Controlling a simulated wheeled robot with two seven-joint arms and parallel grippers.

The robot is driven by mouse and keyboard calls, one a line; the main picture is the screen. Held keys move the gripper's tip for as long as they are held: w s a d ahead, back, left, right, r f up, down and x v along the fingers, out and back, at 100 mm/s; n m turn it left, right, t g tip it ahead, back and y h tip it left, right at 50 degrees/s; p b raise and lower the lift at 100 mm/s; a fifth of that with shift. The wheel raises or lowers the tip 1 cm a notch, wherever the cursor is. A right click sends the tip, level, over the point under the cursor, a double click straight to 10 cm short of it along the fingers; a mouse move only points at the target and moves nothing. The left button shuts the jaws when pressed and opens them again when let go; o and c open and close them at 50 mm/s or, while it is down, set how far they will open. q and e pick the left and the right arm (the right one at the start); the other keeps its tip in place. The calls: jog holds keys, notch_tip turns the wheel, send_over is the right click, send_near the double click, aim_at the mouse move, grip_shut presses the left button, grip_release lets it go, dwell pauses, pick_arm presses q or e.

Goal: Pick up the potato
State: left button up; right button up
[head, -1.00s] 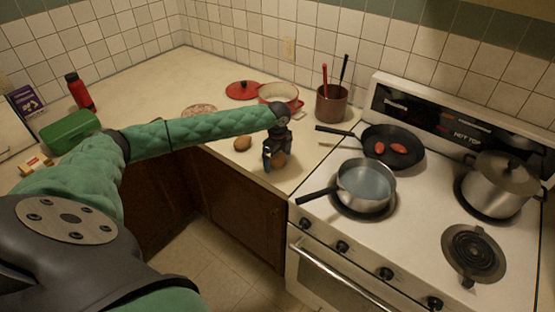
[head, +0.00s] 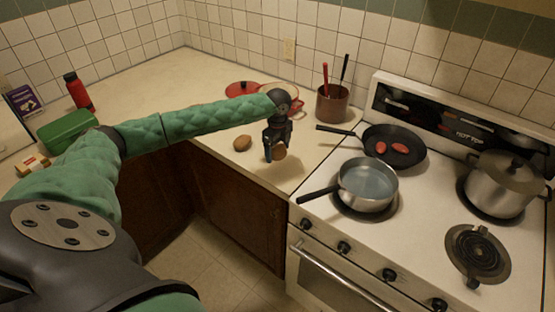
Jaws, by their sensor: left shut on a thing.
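A brown potato (head: 280,152) is between the fingers of my left gripper (head: 273,152), which is shut on it over the counter left of the stove. The fingers hide part of the potato. Another brown, potato-like lump (head: 242,143) lies on the counter just left of the gripper, apart from it. My right gripper is not in view.
A saucepan of water (head: 367,184) and a black pan with red pieces (head: 394,146) stand on the stove. A brown utensil pot (head: 333,104) is behind the gripper. My arm partly hides a red pot (head: 292,100). A green box (head: 68,129) is left.

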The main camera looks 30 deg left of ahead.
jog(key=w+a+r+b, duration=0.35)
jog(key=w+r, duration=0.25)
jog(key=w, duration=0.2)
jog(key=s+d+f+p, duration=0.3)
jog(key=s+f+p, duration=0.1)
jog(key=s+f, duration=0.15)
pick_arm(q)
jog(key=d+r+p, duration=0.5)
jog(key=d+r, duration=0.9)
jog(key=d, duration=0.4)
jog(key=w+d+r+p, duration=0.1)
jog(key=w+d+p, duration=0.2)
jog(key=d, duration=0.7)
jog(key=shift+w+d, duration=0.15)
jog(key=shift+w, duration=0.7)
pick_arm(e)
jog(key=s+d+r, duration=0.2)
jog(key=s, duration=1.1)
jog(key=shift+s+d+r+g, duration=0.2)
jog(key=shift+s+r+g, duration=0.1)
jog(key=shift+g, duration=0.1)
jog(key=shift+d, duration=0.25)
